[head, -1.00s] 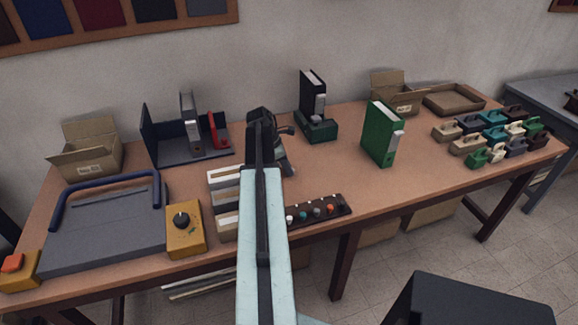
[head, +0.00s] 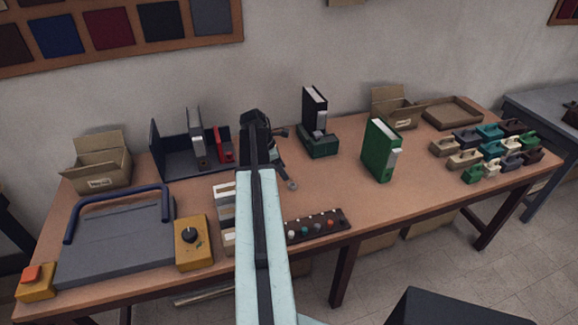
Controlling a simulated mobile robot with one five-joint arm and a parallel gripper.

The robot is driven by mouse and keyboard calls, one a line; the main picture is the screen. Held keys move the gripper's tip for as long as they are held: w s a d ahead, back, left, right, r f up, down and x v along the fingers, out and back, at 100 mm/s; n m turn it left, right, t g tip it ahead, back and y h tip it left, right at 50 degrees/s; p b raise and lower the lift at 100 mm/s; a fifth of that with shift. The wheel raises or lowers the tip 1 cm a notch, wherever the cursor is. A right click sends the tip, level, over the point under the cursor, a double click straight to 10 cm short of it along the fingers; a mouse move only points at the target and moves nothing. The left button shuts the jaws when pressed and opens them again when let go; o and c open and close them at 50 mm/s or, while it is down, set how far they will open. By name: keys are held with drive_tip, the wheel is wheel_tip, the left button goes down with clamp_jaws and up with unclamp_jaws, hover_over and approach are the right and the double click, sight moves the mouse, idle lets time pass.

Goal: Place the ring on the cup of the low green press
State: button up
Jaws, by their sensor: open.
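A low dark green device (head: 318,146) with a grey part on top stands at the back middle of the table, touching or just in front of a black binder; it may be the low green press. I cannot make out its cup. My gripper (head: 283,148) is open, left of this device and apart from it in the picture. My own arm hides much of the gripper and the table beneath. A small round grey piece (head: 292,184) shows just below the gripper; I cannot tell whether it is the ring, or whether it touches the gripper.
A green binder (head: 381,150) stands right of the middle. A dark strip with coloured knobs (head: 318,225) lies at the front edge. Several small handled blocks (head: 490,150) fill the right end. A grey board with a blue bar (head: 118,235) and a yellow dial box (head: 194,243) are at left.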

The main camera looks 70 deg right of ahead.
drive_tip(key=p+v, duration=0.2)
drive_tip(key=v, duration=0.2)
drive_tip(key=shift+r, duration=0.15)
drive_tip(key=shift+w, duration=0.1)
